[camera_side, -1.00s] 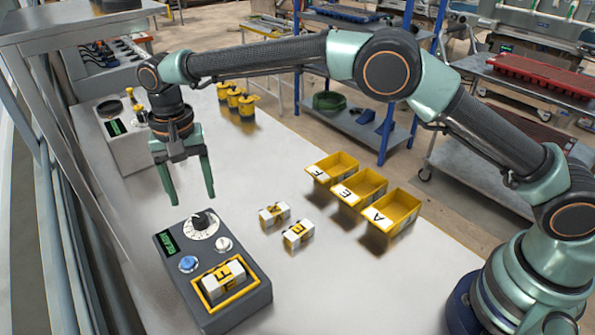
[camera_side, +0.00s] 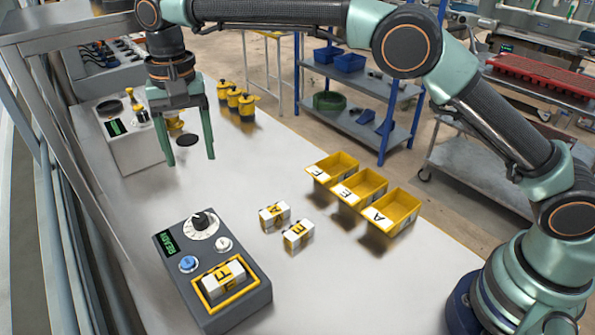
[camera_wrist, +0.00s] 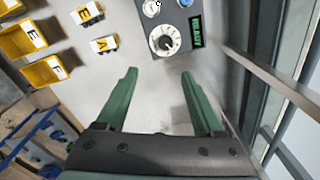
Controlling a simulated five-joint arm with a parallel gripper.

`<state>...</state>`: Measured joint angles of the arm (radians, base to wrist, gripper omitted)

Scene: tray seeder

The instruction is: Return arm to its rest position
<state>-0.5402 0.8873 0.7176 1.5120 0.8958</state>
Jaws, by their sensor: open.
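My gripper (camera_side: 190,162) is open and empty, held up above the far left part of the table (camera_side: 305,285). Its two green fingers also show spread apart in the wrist view (camera_wrist: 160,95), with nothing between them. In the side view the fingers point down, and my arm reaches over the table from the base at the lower right. A grey device (camera_side: 175,262) with a dial and a green display reading READY stands at the front left, apart from my gripper. A white block marked F (camera_side: 222,278) sits in its yellow-framed slot.
Two white blocks, marked A (camera_side: 274,215) and E (camera_side: 298,235), lie mid-table. Yellow bins F (camera_side: 345,161), E (camera_side: 373,181) and A (camera_side: 411,203) stand along the right edge. Yellow-capped weights (camera_side: 238,101) and a grey instrument (camera_side: 122,145) stand at the back. The table's middle is otherwise clear.

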